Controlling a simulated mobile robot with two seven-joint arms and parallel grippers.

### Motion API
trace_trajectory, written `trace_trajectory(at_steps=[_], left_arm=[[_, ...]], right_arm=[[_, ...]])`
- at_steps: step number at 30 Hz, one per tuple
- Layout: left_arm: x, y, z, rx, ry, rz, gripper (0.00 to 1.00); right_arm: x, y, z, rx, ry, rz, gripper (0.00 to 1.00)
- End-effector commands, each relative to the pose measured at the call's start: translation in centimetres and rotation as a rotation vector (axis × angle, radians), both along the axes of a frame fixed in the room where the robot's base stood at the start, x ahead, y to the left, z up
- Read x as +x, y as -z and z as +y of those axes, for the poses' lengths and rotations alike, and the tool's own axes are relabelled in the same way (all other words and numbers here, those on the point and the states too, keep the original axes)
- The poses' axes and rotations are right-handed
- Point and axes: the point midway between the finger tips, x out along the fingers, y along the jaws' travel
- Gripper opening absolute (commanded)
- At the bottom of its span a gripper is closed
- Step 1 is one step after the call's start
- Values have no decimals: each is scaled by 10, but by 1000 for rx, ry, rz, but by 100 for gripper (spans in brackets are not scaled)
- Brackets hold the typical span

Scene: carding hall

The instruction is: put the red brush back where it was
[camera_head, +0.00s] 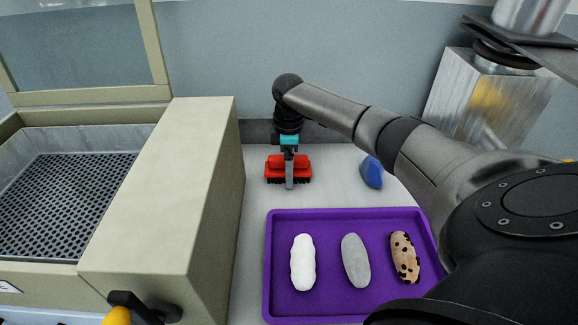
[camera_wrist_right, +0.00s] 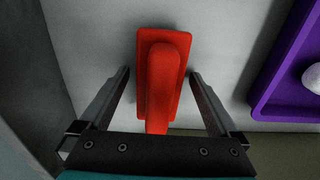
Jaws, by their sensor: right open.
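The red brush (camera_head: 302,168) lies on the pale worktop, behind the purple tray and to the right of the beige machine. In the right wrist view the brush (camera_wrist_right: 162,80) shows its red block and a raised red handle. My right gripper (camera_head: 289,184) is over the brush. In the wrist view the fingers of my right gripper (camera_wrist_right: 160,75) stand apart on either side of the brush, with a gap visible on both sides. My left gripper is not in view.
A purple tray (camera_head: 340,217) holds a white, a grey and a black-spotted tan roll. A blue object (camera_head: 371,172) lies right of the brush. The beige machine (camera_head: 165,190) with a perforated bed borders the left. A metal box (camera_head: 490,100) stands back right.

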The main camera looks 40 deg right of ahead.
Motion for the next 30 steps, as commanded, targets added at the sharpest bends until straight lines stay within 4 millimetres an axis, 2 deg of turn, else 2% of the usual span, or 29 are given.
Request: trace_trajectory(at_steps=[5,8,15,21,25,30], left_arm=[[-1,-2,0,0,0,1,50],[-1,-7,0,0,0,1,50],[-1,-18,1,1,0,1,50],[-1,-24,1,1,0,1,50],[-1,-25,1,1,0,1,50],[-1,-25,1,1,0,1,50]], right_arm=[[0,-10,0,0,-1,-1,97],[1,-27,-1,-1,0,-2,97],[1,-81,0,0,0,-4,97],[1,-112,0,0,0,-3,97],[1,-122,0,1,0,-1,97],[0,-124,0,1,1,-1,97]])
